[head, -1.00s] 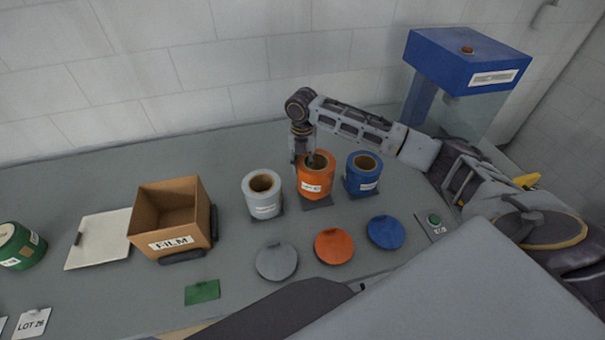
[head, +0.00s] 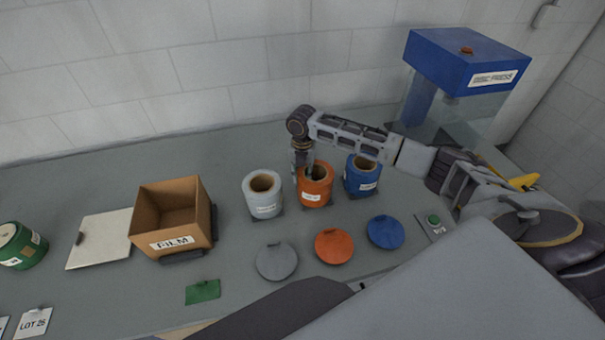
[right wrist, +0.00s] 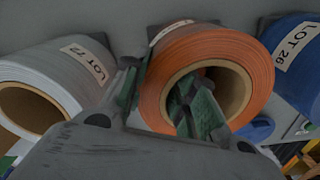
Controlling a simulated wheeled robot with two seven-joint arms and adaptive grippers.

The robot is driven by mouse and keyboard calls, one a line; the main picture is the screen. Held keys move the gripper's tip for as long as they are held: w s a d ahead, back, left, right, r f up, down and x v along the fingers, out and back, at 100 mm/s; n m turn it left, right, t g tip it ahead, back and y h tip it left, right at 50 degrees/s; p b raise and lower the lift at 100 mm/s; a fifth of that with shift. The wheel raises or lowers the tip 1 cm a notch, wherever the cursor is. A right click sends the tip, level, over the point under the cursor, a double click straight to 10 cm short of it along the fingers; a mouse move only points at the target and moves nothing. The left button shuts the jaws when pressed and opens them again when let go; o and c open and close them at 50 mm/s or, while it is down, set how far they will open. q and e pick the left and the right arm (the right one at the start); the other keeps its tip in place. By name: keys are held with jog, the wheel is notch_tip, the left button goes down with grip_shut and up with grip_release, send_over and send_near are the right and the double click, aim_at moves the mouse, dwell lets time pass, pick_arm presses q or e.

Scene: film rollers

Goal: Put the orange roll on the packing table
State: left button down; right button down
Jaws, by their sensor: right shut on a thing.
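The orange roll (head: 315,187) is upright or nearly so, between a grey roll and a blue roll over the grey worktop (head: 110,180). My right gripper (head: 304,170) reaches down to it from above. In the right wrist view the orange roll (right wrist: 232,46) fills the middle; one green-padded finger is inside its core and the other is outside its wall. The gripper is shut on the roll's wall. I cannot tell whether the roll's base touches its dark pad. My left gripper is out of view. No separate packing table can be made out.
The grey roll (head: 263,194) and the blue roll (head: 362,174) stand close on either side. Grey (head: 277,261), orange (head: 334,245) and blue (head: 385,232) discs lie in front. An open FILM box (head: 150,222) stands left. A blue-topped machine (head: 465,62) is back right.

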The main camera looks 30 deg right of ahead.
jog(key=shift+r, duration=0.1)
jog(key=c, duration=1.1)
grip_release()
jog(key=shift+c, duration=0.2)
notch_tip(320, 180, up, 12)
jog(key=b, duration=0.1)
dwell(0.3)
